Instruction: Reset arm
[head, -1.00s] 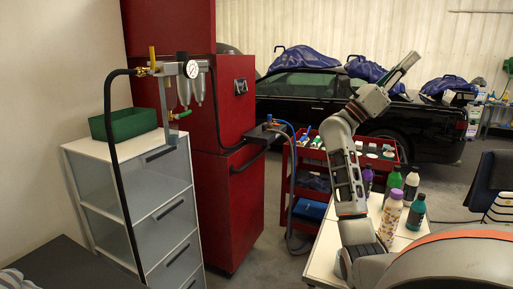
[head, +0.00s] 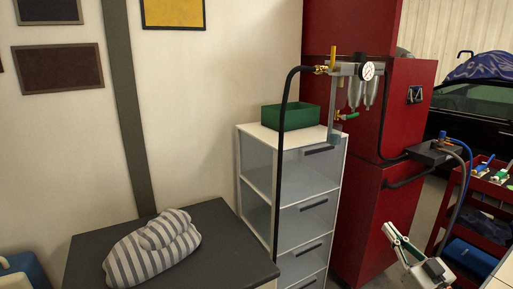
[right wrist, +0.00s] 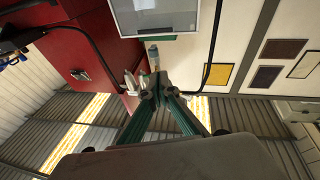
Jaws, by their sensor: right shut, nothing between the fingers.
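My right gripper (head: 390,232) is at the lower right of the head view, in front of the red cabinet's lower part. My left gripper is not in view.
A drawer unit (head: 297,215) bears a green bin (head: 291,117), beside a red cabinet (head: 393,120) with an air regulator (head: 367,71) and black hose. A striped cloth (head: 150,248) lies on a dark-topped bench (head: 225,240). A red cart (head: 489,207) stands at right.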

